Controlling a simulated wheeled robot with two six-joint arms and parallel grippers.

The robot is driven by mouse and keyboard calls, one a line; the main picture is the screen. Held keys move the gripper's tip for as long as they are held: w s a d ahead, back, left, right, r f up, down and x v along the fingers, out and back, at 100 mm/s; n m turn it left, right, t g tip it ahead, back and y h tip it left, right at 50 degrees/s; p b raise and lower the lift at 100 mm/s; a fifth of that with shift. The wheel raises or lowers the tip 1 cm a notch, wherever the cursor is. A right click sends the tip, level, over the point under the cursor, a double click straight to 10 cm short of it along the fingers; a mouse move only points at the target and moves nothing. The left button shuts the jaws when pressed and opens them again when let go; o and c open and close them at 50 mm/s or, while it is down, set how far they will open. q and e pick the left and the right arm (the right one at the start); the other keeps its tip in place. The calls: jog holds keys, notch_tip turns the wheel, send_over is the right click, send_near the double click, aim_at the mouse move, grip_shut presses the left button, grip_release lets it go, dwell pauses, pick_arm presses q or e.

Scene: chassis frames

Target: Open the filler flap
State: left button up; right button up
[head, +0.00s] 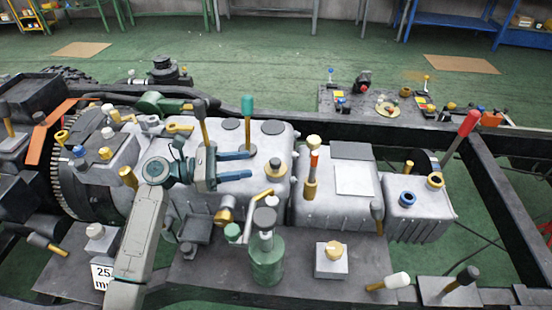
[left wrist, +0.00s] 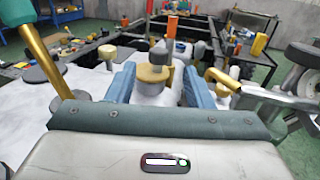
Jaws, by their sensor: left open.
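My left gripper (head: 250,165) is open over the grey casing, its two blue fingers pointing right. Just beyond its fingertips stands a brass fitting with a grey knob (head: 275,169). In the left wrist view this fitting (left wrist: 153,75) shows between the blue fingers (left wrist: 160,80), and I see no grip on it. I cannot tell for sure which part is the filler flap. A flat dark plate (head: 351,150) and a white square plate (head: 355,181) lie on the casing further right. My right gripper is not in view.
A teal-topped lever (head: 247,108) stands close behind the fingers. An orange-banded brass lever (head: 312,170) stands to the right. A green cylinder (head: 267,259) stands in front. A red-handled lever (head: 468,124) rises at far right. The green floor behind is mostly clear.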

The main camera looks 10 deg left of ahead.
aim_at(276, 161)
pick_arm(q)
jog(key=p+x, duration=0.1)
jog(key=x, duration=0.4)
jog(key=shift+w+d+r, duration=0.1)
jog(key=shift+w, duration=0.05)
jog(key=x, duration=0.3)
jog(key=shift+p, duration=0.4)
jog(key=shift+w+d, duration=0.1)
jog(key=shift+d, duration=0.3)
jog(key=shift+c, duration=0.2)
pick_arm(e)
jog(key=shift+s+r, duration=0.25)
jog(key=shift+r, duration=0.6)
pick_arm(q)
grip_shut()
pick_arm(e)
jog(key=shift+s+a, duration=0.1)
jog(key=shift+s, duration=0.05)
